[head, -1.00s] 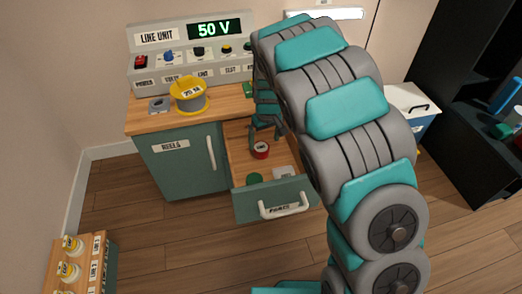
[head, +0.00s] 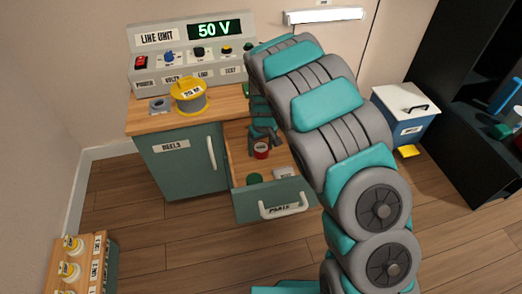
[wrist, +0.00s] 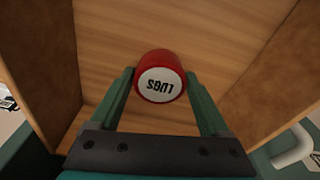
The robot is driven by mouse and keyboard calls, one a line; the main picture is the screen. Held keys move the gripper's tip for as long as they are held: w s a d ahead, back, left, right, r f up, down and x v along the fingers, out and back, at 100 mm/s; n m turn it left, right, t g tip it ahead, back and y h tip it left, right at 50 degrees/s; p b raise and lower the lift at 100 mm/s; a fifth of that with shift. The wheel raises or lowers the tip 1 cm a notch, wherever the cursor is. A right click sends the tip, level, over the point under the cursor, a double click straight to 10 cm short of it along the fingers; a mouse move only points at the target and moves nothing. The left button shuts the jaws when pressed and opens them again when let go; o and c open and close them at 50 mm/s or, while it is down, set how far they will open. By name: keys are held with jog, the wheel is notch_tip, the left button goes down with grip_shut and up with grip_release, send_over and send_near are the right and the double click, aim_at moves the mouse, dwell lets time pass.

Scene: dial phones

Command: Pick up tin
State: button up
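The tin (wrist: 160,78) is a small red round tin with a white top marked LUGS. It stands upright in the open drawer (head: 274,200), and the head view also shows it (head: 261,152). In the wrist view my gripper (wrist: 160,76) has its two green fingers on either side of the tin, with no clear gap between them and it. In the head view my gripper (head: 263,138) reaches down into the drawer from above. The tin still appears to be at the drawer floor. The fingertips' lower ends are partly hidden.
A yellow reel (head: 189,97) stands on the counter beside the LINE UNIT panel (head: 190,60). The drawer walls enclose my gripper. A blue-grey bin (head: 405,118) stands at right.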

jog(key=c, duration=1)
